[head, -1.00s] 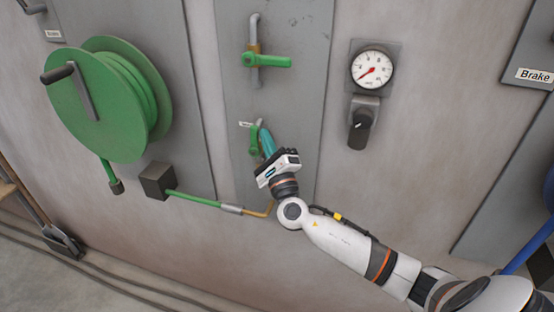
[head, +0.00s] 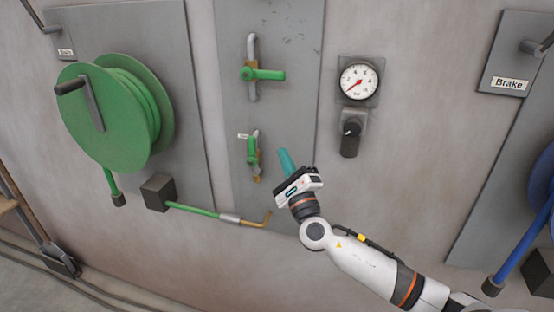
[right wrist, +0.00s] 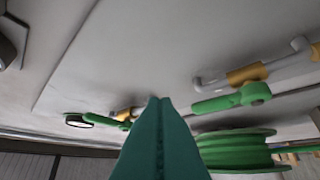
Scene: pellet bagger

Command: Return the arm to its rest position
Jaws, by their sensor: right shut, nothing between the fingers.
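My right arm comes in from the lower right in the head view. Its gripper (head: 284,158) has teal fingers and is shut and empty, just to the right of the lower green valve handle (head: 252,151) and apart from it. That handle points up and down along its pipe. In the right wrist view the closed teal fingers (right wrist: 160,135) fill the lower middle with nothing between them. The upper green valve handle (head: 264,75) lies level across its pipe. My left gripper is not in view.
A green hose reel (head: 110,115) with a crank is on the left panel. A pressure gauge (head: 359,80) and a black knob (head: 350,130) sit to the right. A brake panel (head: 508,75) and a blue reel (head: 545,180) are at the far right. Bare wall lies between.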

